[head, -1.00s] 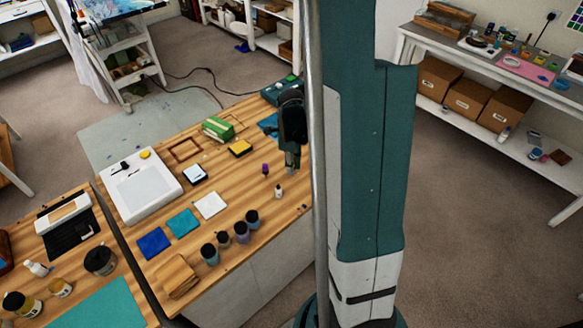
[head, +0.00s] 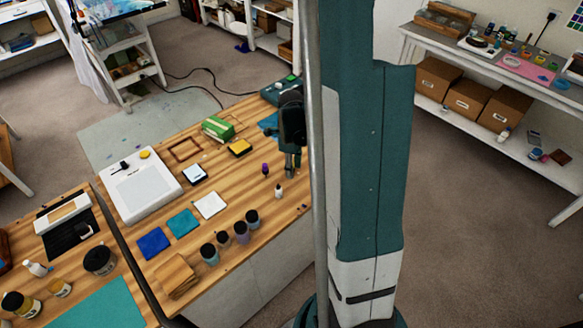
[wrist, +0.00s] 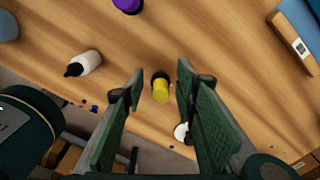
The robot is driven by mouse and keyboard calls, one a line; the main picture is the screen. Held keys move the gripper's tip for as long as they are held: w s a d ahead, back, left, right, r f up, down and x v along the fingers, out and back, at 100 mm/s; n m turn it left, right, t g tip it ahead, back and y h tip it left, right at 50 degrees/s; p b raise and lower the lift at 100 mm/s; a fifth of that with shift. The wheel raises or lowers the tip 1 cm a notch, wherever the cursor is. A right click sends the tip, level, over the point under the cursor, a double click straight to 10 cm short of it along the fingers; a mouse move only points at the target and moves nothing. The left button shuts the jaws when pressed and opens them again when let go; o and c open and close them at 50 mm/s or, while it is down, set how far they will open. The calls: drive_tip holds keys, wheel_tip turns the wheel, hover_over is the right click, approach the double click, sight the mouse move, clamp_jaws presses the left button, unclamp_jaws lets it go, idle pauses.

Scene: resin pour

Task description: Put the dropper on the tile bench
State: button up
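My gripper (head: 289,176) is low over the right edge of the wooden bench (head: 219,177). In the wrist view its fingers (wrist: 159,78) are apart. A small upright yellow item with a dark rim (wrist: 160,91) shows between them; I cannot tell whether it is touched. A small white bottle with a black cap (head: 278,191) stands beside the gripper and also shows in the wrist view (wrist: 88,62). I cannot tell which small item is the dropper. Blue (head: 153,243), teal (head: 183,222) and white (head: 209,205) tiles lie on this bench.
A purple item (head: 265,170) stands left of the gripper. Several dark-capped jars (head: 241,233) line the front edge. A small white round item (wrist: 181,131) lies by the right finger in the wrist view. A second bench at lower left holds a teal mat (head: 103,303).

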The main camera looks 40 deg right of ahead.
drive_tip(key=shift+r, duration=0.2)
drive_tip(key=shift+r+p, duration=0.65)
drive_tip(key=shift+r, duration=5.35)
drive_tip(key=shift+a, duration=0.1)
drive_tip(key=s+a+r+n+t, duration=0.2)
drive_tip(key=a+r+n+t, duration=0.1)
drive_tip(key=a+r+n, duration=1.1)
drive_tip(key=s+a+r+n+t, duration=0.2)
drive_tip(key=s+a+n, duration=0.2)
drive_tip(key=a+n, duration=0.3)
drive_tip(key=s+a+r+n+t, duration=0.2)
drive_tip(key=s+a+n, duration=0.2)
drive_tip(key=a+n, duration=0.4)
drive_tip(key=shift+a+r, duration=0.3)
drive_tip(key=shift+a, duration=0.1)
